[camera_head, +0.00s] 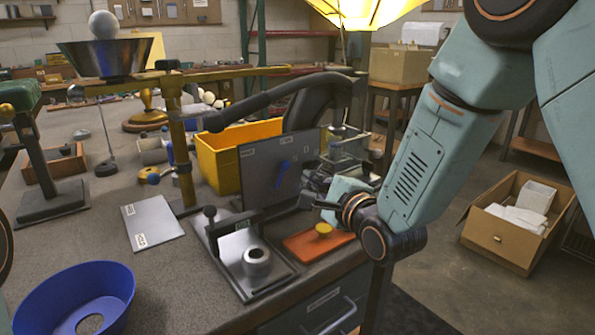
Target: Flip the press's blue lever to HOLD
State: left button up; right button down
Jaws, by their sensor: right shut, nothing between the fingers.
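The grey upright panel (258,187) stands on the bench in front of the yellow bin, with small pale labels on its face. The label wording is too small to read. My right gripper (318,192) reaches in from the right, with its dark fingers pointing left. It is shut and empty, just right of the panel and apart from the lever in the picture; the depth gap is hard to judge. My left gripper is not in view.
A black-handled fixture with a metal ring (257,261) stands in front of the panel. An orange tray (308,245) with a yellow knob lies below my right gripper. A yellow bin (217,160) stands behind.

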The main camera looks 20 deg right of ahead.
aim_at(292, 164)
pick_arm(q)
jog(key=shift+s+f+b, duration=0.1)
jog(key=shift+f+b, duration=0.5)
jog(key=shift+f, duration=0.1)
pick_arm(e)
jog(key=x, duration=0.6)
jog(key=shift+w, duration=0.3)
